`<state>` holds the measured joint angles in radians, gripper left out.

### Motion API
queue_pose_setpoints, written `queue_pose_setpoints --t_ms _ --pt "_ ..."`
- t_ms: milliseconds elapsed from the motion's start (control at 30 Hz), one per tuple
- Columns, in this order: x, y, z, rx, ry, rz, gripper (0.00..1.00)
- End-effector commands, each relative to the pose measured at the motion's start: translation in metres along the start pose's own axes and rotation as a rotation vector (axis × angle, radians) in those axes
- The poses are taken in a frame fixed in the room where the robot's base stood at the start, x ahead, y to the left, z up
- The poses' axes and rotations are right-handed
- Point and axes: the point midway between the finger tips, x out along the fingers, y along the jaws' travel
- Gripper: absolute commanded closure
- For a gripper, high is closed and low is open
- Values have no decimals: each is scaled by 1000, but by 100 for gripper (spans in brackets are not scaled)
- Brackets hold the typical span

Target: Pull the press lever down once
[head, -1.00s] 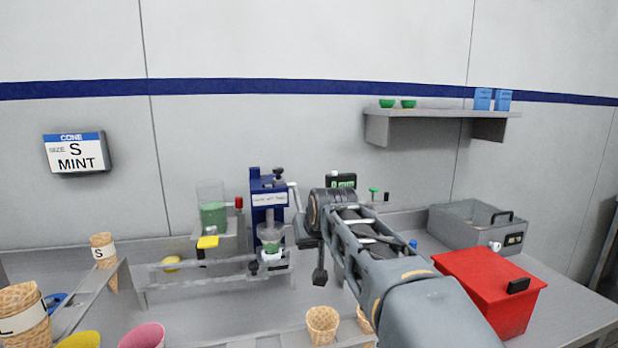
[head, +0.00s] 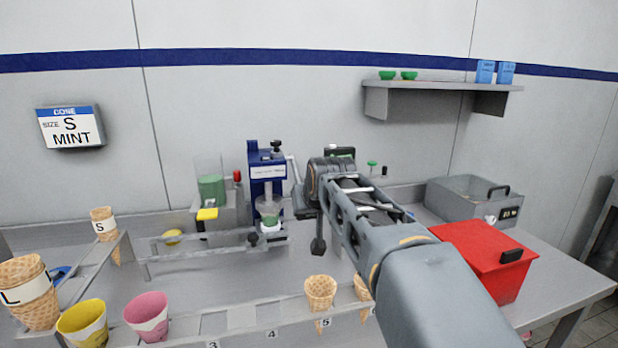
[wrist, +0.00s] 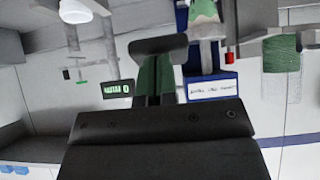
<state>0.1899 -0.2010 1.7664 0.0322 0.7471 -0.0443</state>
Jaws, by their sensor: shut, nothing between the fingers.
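The blue press (head: 267,172) stands against the back wall with a pale lever (head: 293,168) on its right side. A clear cup with green contents (head: 268,208) sits under its plunger. My gripper (wrist: 158,48) is shut and empty, its dark fingers pointing toward the press area. The wrist view is upside down and shows the press (wrist: 212,86) beside the fingers. I cannot tell whether they touch the lever.
A green-filled container (head: 211,190) stands left of the press. A rail (head: 200,240) runs in front. Cones (head: 320,290) and coloured cups (head: 147,315) stand in the front rack. A red bin (head: 485,258) and a grey box (head: 470,198) are at right. A wall shelf (head: 445,85) hangs above.

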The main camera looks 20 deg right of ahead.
Motion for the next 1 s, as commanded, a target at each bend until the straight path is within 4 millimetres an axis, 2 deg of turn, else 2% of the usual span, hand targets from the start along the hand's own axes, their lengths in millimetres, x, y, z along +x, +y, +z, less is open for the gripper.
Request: queue_pose_setpoints --t_ms 33,133,200,500,733,1000 --pt "-13 -1 -9 0 5 -1 100" --pt "-31 -1 -20 0 10 -1 100" --pt "-44 0 -13 1 13 0 100" --pt "-98 -1 -8 0 15 -1 100" --pt "-120 -1 -6 0 15 -1 100" --pt "-125 -1 -5 0 14 -1 100"
